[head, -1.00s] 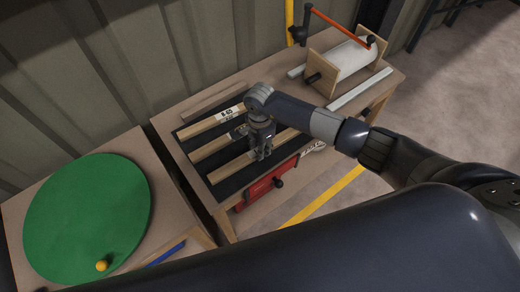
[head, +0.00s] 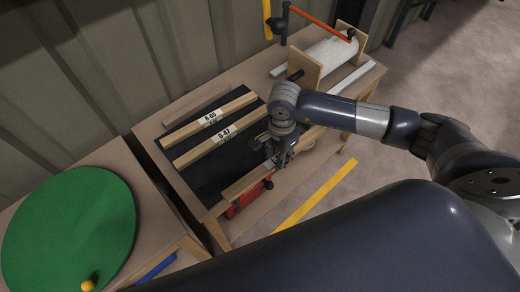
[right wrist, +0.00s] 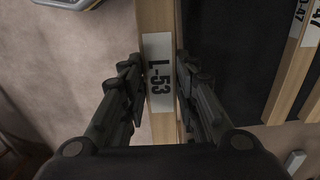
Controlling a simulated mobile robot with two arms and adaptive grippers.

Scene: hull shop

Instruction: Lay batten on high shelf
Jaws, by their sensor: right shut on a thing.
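My right gripper (head: 278,160) is shut on a pale wooden batten (head: 240,186), which shows at the near edge of the bench in the head view. In the right wrist view the fingers (right wrist: 158,85) stand on both sides of this batten (right wrist: 154,25), around its white label reading L-53. Floor shows beside the batten there, and it appears raised above the bench. Two other labelled battens, the far one (head: 192,126) and one marked D-47 (head: 200,150), lie on the black mat (head: 200,182). No high shelf can be made out. My left gripper is not in view.
The wooden bench (head: 150,128) also carries a roller stand (head: 307,66) at its far right end. A red tool (head: 244,200) is at the bench's near side. A green disc (head: 65,235) with a yellow ball (head: 88,285) is on the left table.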

